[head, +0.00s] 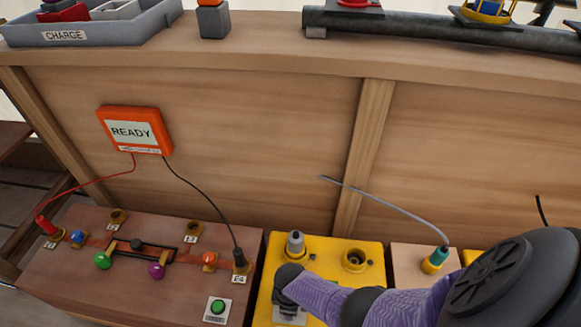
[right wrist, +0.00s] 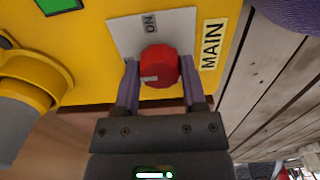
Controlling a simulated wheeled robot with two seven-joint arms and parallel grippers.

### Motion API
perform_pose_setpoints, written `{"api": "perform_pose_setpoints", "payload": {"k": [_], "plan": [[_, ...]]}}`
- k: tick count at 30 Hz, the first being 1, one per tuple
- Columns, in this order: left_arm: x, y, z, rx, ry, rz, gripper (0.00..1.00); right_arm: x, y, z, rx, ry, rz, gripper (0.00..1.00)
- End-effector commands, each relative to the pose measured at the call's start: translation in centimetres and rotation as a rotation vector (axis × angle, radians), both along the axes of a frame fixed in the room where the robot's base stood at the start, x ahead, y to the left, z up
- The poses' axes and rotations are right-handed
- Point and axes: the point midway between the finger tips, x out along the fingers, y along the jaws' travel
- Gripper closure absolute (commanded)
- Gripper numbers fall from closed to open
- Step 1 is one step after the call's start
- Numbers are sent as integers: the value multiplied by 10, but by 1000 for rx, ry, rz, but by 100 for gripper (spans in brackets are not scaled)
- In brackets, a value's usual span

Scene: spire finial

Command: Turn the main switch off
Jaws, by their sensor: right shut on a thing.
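The main switch is a red knob (right wrist: 160,62) on a pale plate (right wrist: 122,32) on the yellow box, beside a yellow MAIN label (right wrist: 212,45). ON is printed on the plate above the knob in the right wrist view. A small white mark on the knob sits at its lower left, away from ON. My right gripper (right wrist: 158,78) is shut on the knob, a finger on each side. In the head view my right gripper (head: 289,283) covers the knob at the front left of the yellow box (head: 325,262). My left gripper is not in view.
A grey-topped post (head: 295,243) and a yellow socket (head: 354,260) stand on the box behind my gripper. A wooden panel with terminals (head: 75,290) and a green button (head: 217,307) lies to the left. An orange meter (head: 134,130) reads READY. A teal plug (head: 439,257) stands right.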

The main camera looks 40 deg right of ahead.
Motion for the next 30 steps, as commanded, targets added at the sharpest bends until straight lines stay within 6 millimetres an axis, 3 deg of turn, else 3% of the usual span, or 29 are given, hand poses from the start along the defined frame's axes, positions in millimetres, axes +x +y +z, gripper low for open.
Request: {"api": "perform_pose_setpoints", "payload": {"k": [17,18,21,23,30], "plan": [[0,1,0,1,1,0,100,1,0,0,0,-4,27,100],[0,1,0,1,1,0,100,1,0,0,0,-4,27,40],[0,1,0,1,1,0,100,1,0,0,0,-3,27,19],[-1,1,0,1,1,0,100,1,0,0,1,-2,26,11],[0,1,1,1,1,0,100,0,0,0,0,-1,26,11]]}}
